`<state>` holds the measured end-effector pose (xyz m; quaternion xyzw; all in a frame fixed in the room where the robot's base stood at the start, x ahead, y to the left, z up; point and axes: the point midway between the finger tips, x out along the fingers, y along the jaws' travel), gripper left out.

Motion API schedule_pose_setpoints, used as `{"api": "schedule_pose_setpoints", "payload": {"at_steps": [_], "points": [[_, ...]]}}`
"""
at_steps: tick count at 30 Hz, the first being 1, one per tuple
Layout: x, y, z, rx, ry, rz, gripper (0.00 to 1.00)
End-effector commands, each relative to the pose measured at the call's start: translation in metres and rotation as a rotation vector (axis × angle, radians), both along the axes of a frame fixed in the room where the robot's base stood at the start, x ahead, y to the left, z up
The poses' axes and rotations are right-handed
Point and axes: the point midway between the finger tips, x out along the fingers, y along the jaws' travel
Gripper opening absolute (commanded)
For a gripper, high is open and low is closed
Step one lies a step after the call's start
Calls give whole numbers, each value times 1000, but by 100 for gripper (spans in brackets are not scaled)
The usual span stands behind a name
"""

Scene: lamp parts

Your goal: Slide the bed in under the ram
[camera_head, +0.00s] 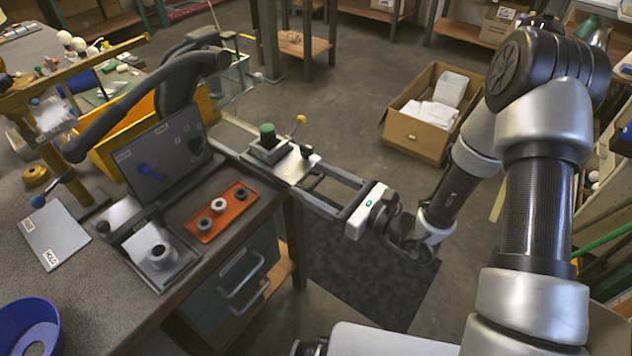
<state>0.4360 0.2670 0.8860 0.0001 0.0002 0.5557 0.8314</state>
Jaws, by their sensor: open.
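The bed, seemingly the grey sliding plate (292,165), sits on rails (335,174) that stick out to the right past the bench edge. A press with a thick dark curved arm (150,92) stands to the left at the back of the bench. I cannot make out its ram clearly. My gripper (354,208) is open at the outer end of the rails, right of the bed.
A dark upright panel (163,155) stands before the press. An orange tray (222,212) with several rings and a white cylindrical part (160,255) in a grey holder are nearer. A cardboard box (418,134) stands on the floor behind. Floor right of the rails is open.

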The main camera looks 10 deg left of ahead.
Motion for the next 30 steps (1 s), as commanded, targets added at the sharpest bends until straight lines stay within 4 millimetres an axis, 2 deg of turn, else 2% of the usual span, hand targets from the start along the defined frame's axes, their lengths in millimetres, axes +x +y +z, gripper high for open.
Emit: {"api": "schedule_pose_setpoints", "payload": {"at_steps": [6,8,15,23,30], "points": [[0,0,0,0,0,0,64],[0,0,0,0,0,0,56],[-1,0,0,0,1,2,16],[2,11,0,1,1,5,15],[17,50,0,4,1,9,15]]}}
